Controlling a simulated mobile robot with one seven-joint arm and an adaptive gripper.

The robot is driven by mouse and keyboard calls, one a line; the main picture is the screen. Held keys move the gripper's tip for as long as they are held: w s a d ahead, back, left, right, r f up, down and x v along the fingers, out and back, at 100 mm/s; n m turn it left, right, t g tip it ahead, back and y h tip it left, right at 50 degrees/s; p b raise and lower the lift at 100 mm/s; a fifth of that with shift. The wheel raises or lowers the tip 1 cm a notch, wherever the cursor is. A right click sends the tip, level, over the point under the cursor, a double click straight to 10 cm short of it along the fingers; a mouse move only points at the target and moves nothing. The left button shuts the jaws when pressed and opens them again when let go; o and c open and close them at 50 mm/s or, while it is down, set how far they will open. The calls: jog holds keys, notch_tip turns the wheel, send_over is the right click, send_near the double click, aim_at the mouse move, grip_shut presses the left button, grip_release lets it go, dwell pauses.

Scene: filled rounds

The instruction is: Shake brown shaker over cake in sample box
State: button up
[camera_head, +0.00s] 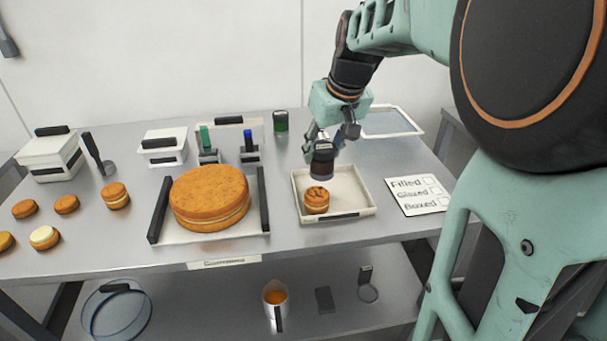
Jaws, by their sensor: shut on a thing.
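My gripper (334,130) is shut on a dark brown shaker (322,164) with a greyish end. It holds the shaker above the sample box, slightly tilted. The sample box (362,187) is a shallow cream tray with a dark strip on its front, right of the table's middle. A small filled cake (316,203) with brown marks on its top sits in the left front part of the box. The shaker is above the cake and apart from it. Whether anything falls from the shaker is too small to tell.
A large round cake (210,196) lies on a board with dark handles to the left. Small cakes (116,196), white boxes (48,157) and stamps (249,151) stand further left and behind. A checklist card (419,195) lies right of the box. A green-lidded jar (281,121) stands behind.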

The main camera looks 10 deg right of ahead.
jog(key=shift+r, duration=0.1)
jog(key=shift+r+p, duration=1.95)
jog(key=shift+r, duration=0.5)
